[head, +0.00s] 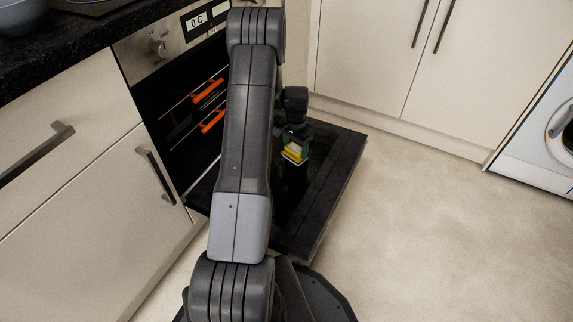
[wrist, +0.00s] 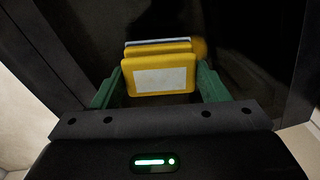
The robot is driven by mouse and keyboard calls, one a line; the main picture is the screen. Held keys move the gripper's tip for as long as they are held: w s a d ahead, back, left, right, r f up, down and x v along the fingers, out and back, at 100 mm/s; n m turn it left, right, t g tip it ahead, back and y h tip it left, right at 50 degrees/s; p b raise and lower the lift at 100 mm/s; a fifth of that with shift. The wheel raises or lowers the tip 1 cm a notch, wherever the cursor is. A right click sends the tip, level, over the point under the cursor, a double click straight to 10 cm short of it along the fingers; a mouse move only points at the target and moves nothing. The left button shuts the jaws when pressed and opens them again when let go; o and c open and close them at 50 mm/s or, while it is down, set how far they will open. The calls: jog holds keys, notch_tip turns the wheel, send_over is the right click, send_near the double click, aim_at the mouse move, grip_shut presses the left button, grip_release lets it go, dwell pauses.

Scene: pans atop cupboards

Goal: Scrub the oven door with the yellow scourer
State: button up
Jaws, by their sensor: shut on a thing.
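The oven door (head: 345,165) is folded down open, its dark inner face upward, and it fills much of the wrist view (wrist: 240,45). My gripper (head: 294,147) is over the door. It is shut on the yellow scourer (head: 292,155). In the wrist view the yellow scourer (wrist: 160,78) sits between the green fingers of my gripper (wrist: 158,88), with a pale label on its near face. A faint yellow reflection shows beside it on the dark glass. I cannot tell whether the scourer touches the door. My arm hides part of the door in the head view.
The oven (head: 180,100) stands open at the left, with orange-handled racks (head: 208,91) inside. Cream cupboards (head: 70,190) flank it, under a dark worktop (head: 60,55). A washing machine (head: 545,125) is at the far right. The floor (head: 440,230) right of the door is clear.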

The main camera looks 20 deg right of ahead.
jog(key=shift+w+d, duration=0.2)
jog(key=shift+d, duration=0.05)
jog(key=shift+w+a, duration=0.15)
jog(key=shift+a, duration=1.6)
jog(key=shift+s+a+f, duration=0.1)
jog(key=shift+s+a, duration=0.1)
jog(key=shift+a, duration=0.15)
jog(key=o, duration=0.8)
jog(key=shift+f+b, duration=0.45)
jog(key=shift+f, duration=0.25)
jog(key=c, duration=1)
jog(key=shift+r+p, duration=1.55)
jog(key=shift+r, duration=0.95)
